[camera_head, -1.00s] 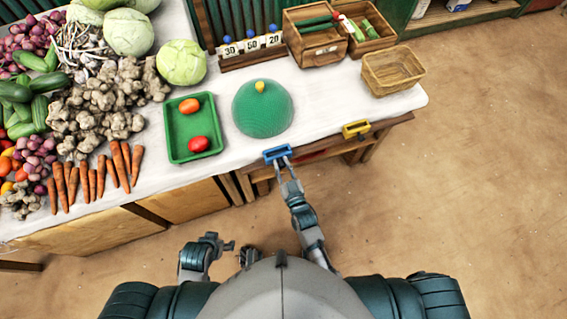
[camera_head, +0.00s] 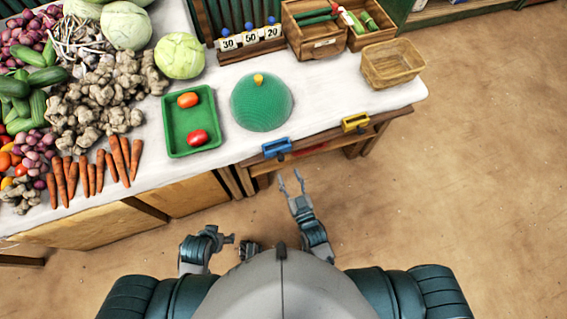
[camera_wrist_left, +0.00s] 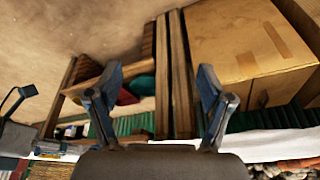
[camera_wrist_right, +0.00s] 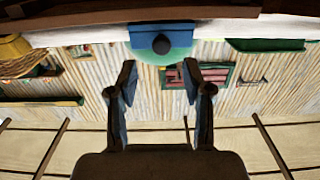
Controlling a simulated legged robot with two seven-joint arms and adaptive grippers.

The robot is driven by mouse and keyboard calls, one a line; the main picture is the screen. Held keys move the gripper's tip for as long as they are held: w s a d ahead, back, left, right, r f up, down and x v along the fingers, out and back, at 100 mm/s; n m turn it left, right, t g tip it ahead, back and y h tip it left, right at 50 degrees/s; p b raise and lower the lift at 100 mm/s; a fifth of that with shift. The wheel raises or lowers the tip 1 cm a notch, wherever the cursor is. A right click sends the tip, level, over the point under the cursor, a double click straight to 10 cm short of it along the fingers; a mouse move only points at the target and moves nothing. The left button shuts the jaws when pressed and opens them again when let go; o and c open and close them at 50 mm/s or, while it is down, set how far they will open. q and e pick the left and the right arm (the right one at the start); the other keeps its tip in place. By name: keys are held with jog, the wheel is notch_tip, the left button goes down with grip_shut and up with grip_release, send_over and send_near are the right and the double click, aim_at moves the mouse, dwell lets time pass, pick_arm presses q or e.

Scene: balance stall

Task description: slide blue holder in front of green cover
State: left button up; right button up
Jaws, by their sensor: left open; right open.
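The blue holder (camera_head: 277,148) sits at the table's front edge, just in front of the green domed cover (camera_head: 261,102) with its yellow knob. It also shows at the top of the right wrist view (camera_wrist_right: 162,42). My right gripper (camera_head: 291,180) is open and empty, a short way in front of the blue holder and apart from it. My left gripper (camera_head: 231,241) is low near my body, away from the table. In the left wrist view its fingers (camera_wrist_left: 158,95) are spread with nothing between them.
A yellow holder (camera_head: 355,122) is on the same edge to the right. A green tray (camera_head: 170,133) with two tomatoes lies left of the cover. A wicker basket (camera_head: 392,66) stands at the right end. Floor in front of the table is clear.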

jog(key=v, duration=0.4)
jog(key=shift+d, duration=0.1)
dwell(0.4)
notch_tip(320, 180, down, 9)
jog(key=s+d+g+h+p, duration=0.1)
jog(key=s+d+g+p, duration=0.15)
jog(key=g, duration=0.25)
pick_arm(q)
jog(key=s+f+p, duration=0.2)
jog(key=f, duration=0.8)
jog(key=s+f+g+p, duration=0.1)
jog(key=s+f+p, duration=0.2)
jog(key=f, duration=0.7)
jog(key=shift+a+g+p, duration=0.3)
jog(key=shift+a+p, duration=0.05)
pick_arm(e)
jog(key=s+d+f+m+g+h, duration=0.1)
jog(key=s+d+f+g+h, duration=0.3)
jog(key=s+d+f+g, duration=0.6)
jog(key=s+d+f, duration=0.4)
jog(key=s+f, duration=0.1)
jog(key=s, duration=0.1)
jog(key=shift+g, duration=0.3)
